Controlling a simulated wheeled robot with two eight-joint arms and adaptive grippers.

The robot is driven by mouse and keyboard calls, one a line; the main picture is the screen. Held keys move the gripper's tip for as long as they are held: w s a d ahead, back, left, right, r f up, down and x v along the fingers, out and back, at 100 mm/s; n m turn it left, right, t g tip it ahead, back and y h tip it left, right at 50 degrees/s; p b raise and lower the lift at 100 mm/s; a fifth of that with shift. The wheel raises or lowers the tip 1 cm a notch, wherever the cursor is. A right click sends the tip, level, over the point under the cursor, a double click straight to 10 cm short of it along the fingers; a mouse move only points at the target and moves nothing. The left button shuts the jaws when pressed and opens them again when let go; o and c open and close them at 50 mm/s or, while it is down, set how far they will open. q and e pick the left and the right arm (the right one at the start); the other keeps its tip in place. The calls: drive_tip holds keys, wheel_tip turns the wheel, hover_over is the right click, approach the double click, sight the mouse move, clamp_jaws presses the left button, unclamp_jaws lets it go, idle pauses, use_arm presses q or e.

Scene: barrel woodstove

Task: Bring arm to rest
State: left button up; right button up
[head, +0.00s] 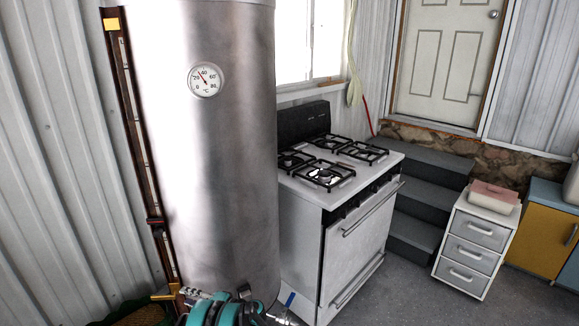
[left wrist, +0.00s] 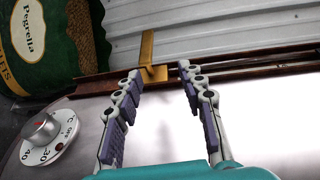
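My left gripper (head: 190,293) is low in the head view, in front of the foot of a tall steel tank (head: 205,160). In the left wrist view my left gripper (left wrist: 158,72) is open, its two padded fingers apart with nothing held between them. A brass tap-like fitting (left wrist: 148,50) sits just past the fingertips, by a brown sight-gauge strip; whether they touch it I cannot tell. The brass fitting also shows in the head view (head: 164,296). My right gripper is not in view.
A dial thermometer (head: 205,79) is on the tank. A white stove (head: 350,230) stands close to its right, then grey steps (head: 420,215) and a white drawer unit (head: 473,245). A round knob (left wrist: 47,140) and a pellet bag (left wrist: 45,40) show in the wrist view.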

use_arm(q)
drive_tip(key=s+d+r+h, duration=0.3)
drive_tip(key=s+r+h, duration=0.1)
drive_tip(key=r, duration=0.4)
drive_tip(key=s+d+r+h, duration=0.2)
drive_tip(key=s+r+h, duration=0.2)
drive_tip(key=r, duration=0.4)
drive_tip(key=s+d+n+t+h, duration=0.1)
drive_tip(key=s+d+h, duration=0.1)
drive_tip(key=s+d, duration=0.3)
drive_tip(key=s+d+r+n+t+h, duration=0.1)
drive_tip(key=s+d+h, duration=0.2)
drive_tip(key=s, duration=0.8)
drive_tip(key=s+d+r+h, duration=0.1)
drive_tip(key=s+d+h, duration=0.2)
drive_tip(key=s+d, duration=0.4)
drive_tip(key=shift+s+n+t, duration=0.4)
drive_tip(key=shift+s, duration=0.05)
